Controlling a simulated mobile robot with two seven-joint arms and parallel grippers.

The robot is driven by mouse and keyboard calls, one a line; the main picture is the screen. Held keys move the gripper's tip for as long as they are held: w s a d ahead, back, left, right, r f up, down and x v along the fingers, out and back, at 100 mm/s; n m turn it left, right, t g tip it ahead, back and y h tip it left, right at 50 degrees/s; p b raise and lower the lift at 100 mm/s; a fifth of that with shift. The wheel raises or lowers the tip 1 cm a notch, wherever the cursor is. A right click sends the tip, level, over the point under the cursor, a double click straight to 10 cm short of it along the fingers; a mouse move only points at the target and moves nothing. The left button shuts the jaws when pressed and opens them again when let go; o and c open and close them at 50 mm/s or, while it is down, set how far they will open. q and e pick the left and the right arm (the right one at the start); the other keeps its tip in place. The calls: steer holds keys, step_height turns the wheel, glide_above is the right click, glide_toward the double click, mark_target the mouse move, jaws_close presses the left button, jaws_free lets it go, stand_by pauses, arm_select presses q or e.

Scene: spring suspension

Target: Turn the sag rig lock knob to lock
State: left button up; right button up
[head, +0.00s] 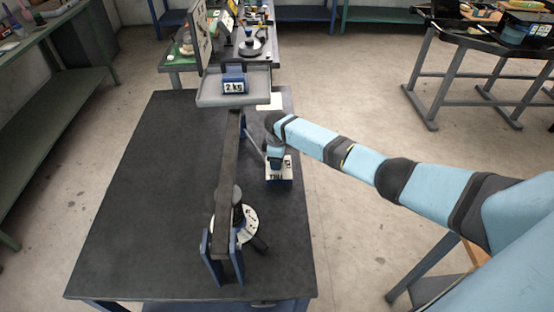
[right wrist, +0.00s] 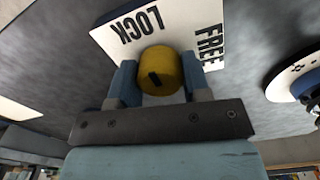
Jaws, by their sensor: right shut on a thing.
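The lock knob (right wrist: 160,72) is a yellow cylinder with a black mark on its face, seen in the right wrist view. It sits in front of a white plate (right wrist: 105,37) lettered LOCK and FREE. My right gripper (right wrist: 160,85) has one finger on each side of the knob and is shut on it. The black mark is tilted, with its upper end toward the LOCK side. In the head view the plate (head: 287,172) shows beside the rig's beam (head: 228,160), and my right gripper (head: 276,158) hides the knob. My left gripper is not in view.
The rig stands on a dark table (head: 130,200). A grey tray (head: 210,98) at its far end bears a blue 2 kg weight (head: 234,84). A round white dial (head: 247,228) is near the pivot. Another bench (head: 455,40) stands at the back right.

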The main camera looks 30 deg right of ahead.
steer(key=shift+r, duration=0.1)
stand_by(0.3)
steer(key=o, duration=0.9)
step_height(320, 180, up, 14)
steer(key=shift+f, duration=0.1)
